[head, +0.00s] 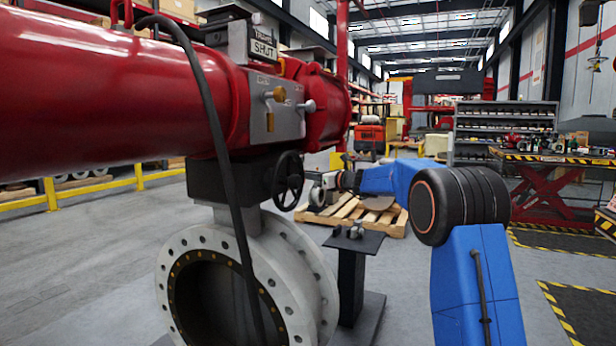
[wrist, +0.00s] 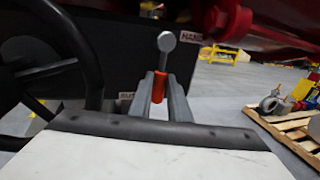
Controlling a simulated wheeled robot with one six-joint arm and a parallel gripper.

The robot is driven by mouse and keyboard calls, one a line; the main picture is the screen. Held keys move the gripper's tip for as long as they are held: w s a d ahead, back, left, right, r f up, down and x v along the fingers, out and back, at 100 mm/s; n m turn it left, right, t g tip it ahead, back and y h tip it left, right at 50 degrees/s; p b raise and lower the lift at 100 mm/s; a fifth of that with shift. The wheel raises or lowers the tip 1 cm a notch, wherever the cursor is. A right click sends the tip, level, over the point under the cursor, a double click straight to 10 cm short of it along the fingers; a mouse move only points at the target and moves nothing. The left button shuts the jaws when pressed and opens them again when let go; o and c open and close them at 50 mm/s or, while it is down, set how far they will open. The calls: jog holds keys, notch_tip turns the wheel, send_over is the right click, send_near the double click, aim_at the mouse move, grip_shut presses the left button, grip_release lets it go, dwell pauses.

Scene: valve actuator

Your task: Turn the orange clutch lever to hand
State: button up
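The clutch lever (wrist: 159,89) shows in the wrist view as an orange sleeve on a shaft with a round grey knob on top. It points up, leaning slightly right. A HAND label (wrist: 189,37) is at its upper right; a second label (wrist: 127,96), partly hidden and seeming to read AUTO, is at its lower left. My gripper (wrist: 160,92) has one grey finger on each side of the orange sleeve, apparently touching it. In the head view my gripper (head: 322,190) is beside the black gearbox, right of the handwheel; the lever cannot be made out there.
The black handwheel (head: 288,180) is close on the left, also in the wrist view (wrist: 88,60). The red actuator body (head: 110,100) hangs above, with a black cable (head: 222,150) in front. A small black stand (head: 352,270) and a wooden pallet (head: 385,221) are beyond.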

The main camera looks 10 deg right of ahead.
grip_shut()
jog(key=shift+w, duration=0.1)
jog(key=shift+w+d+r+n+y, duration=0.35)
jog(key=shift+w+d+n+y, duration=0.3)
jog(key=shift+n, duration=1.6)
jog(key=shift+w+d+r+n+y, duration=0.45)
jog(key=shift+w+n, duration=0.3)
jog(key=shift+n, duration=1.45)
jog(key=shift+w+d+r+n+y, duration=0.3)
jog(key=shift+w+d+n+y, duration=0.3)
jog(key=shift+n, duration=1.65)
jog(key=shift+w+a, duration=0.1)
jog(key=o, duration=0.7)
grip_release()
jog(key=shift+c, duration=0.2)
